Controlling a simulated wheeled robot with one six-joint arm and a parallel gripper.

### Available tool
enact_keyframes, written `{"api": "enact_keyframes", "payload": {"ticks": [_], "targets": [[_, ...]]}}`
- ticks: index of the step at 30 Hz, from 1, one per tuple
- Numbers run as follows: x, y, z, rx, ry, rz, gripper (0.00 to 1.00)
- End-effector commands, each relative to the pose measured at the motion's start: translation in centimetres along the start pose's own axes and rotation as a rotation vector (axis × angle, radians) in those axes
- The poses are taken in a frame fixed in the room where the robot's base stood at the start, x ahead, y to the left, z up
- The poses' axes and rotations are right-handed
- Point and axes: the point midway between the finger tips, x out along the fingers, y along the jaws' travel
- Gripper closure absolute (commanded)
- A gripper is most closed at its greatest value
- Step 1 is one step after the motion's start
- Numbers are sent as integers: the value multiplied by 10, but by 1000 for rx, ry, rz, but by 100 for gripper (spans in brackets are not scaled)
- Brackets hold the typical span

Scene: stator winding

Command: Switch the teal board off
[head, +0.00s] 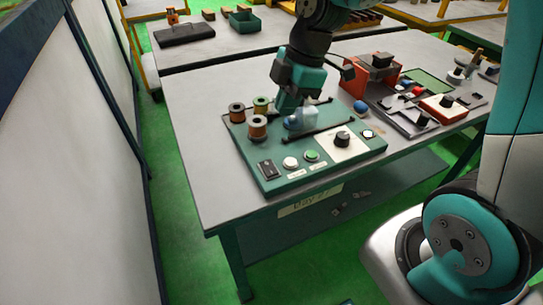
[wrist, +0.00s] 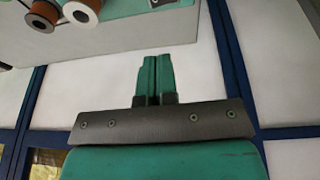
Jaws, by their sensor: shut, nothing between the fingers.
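The teal board (head: 272,178) lies on the near part of the workbench in the head view. It carries a black rocker switch (head: 268,169) at its front left corner, a white button (head: 290,163), a green button (head: 312,155) and a black knob (head: 342,139) on a white plate. The switch's position is too small to tell. My gripper (head: 288,110) is over the back middle of the board, apart from the switch. In the wrist view my gripper's fingers (wrist: 154,75) are shut together with nothing between them. A board edge (wrist: 130,38) with spools shows at the top left there.
Copper spools (head: 257,127) stand on the board's left side. A blue-white rounded part (head: 300,119) sits near my gripper. A dark board with red parts (head: 440,106) lies to the right. The bench (head: 200,110) is clear at left.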

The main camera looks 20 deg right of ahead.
Motion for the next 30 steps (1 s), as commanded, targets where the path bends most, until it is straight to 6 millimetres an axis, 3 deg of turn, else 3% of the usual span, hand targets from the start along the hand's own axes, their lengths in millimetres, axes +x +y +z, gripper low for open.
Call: {"api": "enact_keyframes", "payload": {"ticks": [11,17,24,30], "targets": [[7,0,-1,2,1,-2,100],[40,-1,-1,2,0,-7,100],[92,-2,-1,2,0,-8,100],[122,1,6,3,0,-4,100]]}}
